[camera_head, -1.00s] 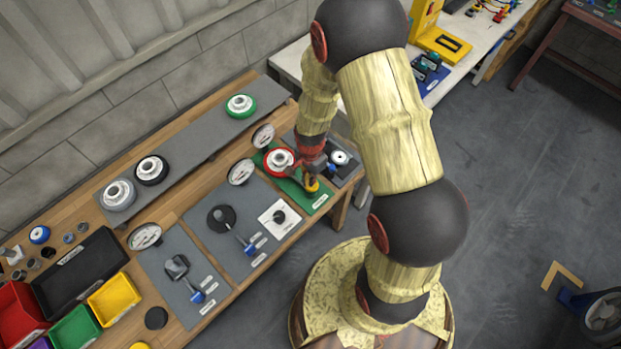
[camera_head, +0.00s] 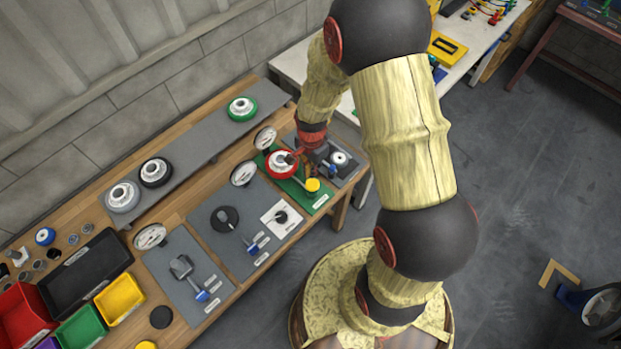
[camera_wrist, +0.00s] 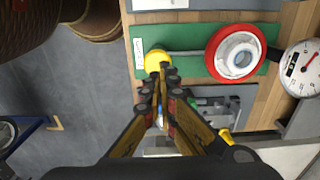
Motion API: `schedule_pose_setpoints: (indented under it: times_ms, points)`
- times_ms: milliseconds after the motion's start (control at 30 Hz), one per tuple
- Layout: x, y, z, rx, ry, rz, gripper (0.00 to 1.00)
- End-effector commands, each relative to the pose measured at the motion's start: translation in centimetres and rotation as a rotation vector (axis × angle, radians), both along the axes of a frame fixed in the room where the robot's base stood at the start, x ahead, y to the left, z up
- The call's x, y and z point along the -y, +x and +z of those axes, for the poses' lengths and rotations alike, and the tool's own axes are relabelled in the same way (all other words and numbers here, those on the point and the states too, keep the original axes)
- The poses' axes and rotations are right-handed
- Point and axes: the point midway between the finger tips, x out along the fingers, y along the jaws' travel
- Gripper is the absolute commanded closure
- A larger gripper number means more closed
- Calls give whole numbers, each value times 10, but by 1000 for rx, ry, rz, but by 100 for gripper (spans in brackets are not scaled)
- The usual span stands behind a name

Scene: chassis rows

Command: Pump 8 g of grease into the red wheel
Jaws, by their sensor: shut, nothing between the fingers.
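The red wheel (camera_head: 282,163) with its pale hub lies on a green mat (camera_head: 318,203); it also shows in the wrist view (camera_wrist: 235,53). A grey lever runs from beside the wheel to a yellow knob (camera_head: 312,185), which shows in the wrist view (camera_wrist: 154,60) too. A white round gauge (camera_wrist: 303,68) stands beside the wheel; its reading is too small to tell. My gripper (camera_wrist: 162,72) is shut and empty, its tips close to the yellow knob. Whether they touch it I cannot tell.
A grey shelf carries a green wheel (camera_head: 242,108), a black wheel (camera_head: 155,172) and a grey wheel (camera_head: 122,196). Other grey mats with levers and gauges lie left of the green mat. A grey station with a white part (camera_head: 340,158) stands to its right.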

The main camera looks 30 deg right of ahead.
Motion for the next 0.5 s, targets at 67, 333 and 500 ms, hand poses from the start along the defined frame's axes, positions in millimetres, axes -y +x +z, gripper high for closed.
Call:
schedule_pose_setpoints:
  times_ms: [67, 333, 500]
  points:
    - [0, 1, 18, 4, -1, -1, 100]
    - [0, 0, 54, 1, 0, 0, 100]
    - [0, 0, 61, 0, 0, -1, 100]
